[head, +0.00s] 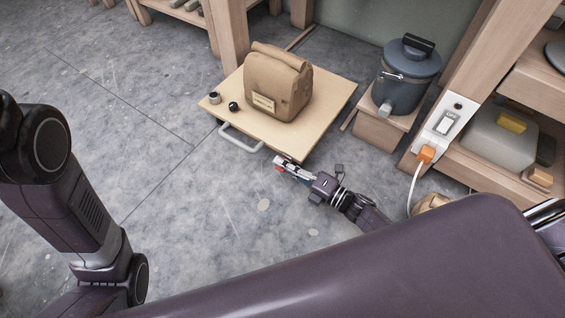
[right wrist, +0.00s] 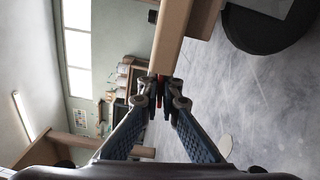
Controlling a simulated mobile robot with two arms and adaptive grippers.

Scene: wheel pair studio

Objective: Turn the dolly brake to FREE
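The dolly (head: 225,97) is a flat pale wooden platform on the grey floor, with a grey handle (head: 241,138) on its front edge. A small red part (head: 278,169), which looks like the brake lever, shows at the dolly's front edge near its front right corner. My right gripper (head: 283,163) is there, its fingers nearly together around that part. In the right wrist view the fingertips (right wrist: 160,84) nearly meet, with a little red between them below the wooden edge (right wrist: 171,40). No brake marking is readable. My left gripper is out of view.
A brown bag (head: 276,84) and two small knob-like items stand on the dolly. A blue-grey lidded canister (head: 405,80) stands on a wooden block to the right. The floor left of the dolly is clear.

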